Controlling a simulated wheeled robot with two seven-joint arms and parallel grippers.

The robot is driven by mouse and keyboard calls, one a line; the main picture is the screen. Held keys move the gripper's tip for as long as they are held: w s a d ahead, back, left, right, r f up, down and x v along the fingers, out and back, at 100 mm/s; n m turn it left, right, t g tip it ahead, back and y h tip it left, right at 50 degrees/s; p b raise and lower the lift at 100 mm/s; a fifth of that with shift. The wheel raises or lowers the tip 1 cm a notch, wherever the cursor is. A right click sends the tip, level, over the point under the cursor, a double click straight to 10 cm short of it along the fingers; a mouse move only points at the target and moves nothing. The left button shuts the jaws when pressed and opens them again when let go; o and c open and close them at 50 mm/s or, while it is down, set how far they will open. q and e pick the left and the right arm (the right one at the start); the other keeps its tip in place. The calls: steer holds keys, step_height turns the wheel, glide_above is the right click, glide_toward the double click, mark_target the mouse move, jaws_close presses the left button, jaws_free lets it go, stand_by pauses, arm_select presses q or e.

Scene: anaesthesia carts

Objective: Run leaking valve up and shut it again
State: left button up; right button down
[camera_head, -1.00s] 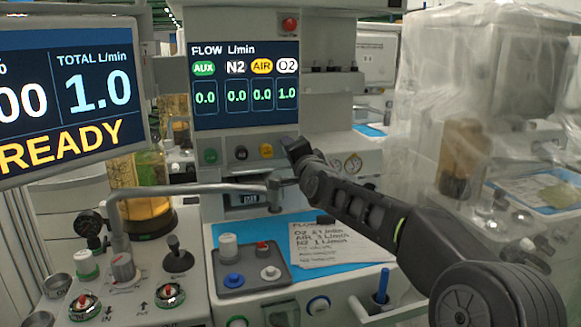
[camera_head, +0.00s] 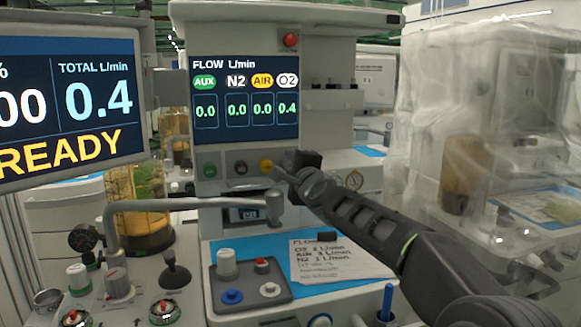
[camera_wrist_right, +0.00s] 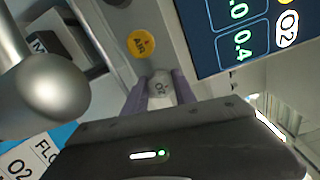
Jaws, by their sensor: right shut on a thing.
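My right gripper (camera_head: 284,170) is at the right end of the knob row under the flow screen (camera_head: 245,90). In the right wrist view its two fingers (camera_wrist_right: 160,92) are shut on the white O2 knob (camera_wrist_right: 160,85), one on each side. In the head view my gripper hides this knob. The yellow AIR knob (camera_head: 266,166) is just left of it, then a dark knob (camera_head: 240,168) and a green one (camera_head: 210,171). The flow screen reads O2 0.4 and the other gases 0.0. The left monitor (camera_head: 75,100) reads total 0.4 and READY. My left gripper is not in view.
A grey metal pipe arm (camera_head: 190,203) crosses in front of the panel, below the knobs. Beneath are a grey block with several buttons (camera_head: 250,290) and a handwritten note (camera_head: 340,259). A plastic-draped machine (camera_head: 480,130) stands at right.

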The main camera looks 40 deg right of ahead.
steer(key=c, duration=1)
jaws_free()
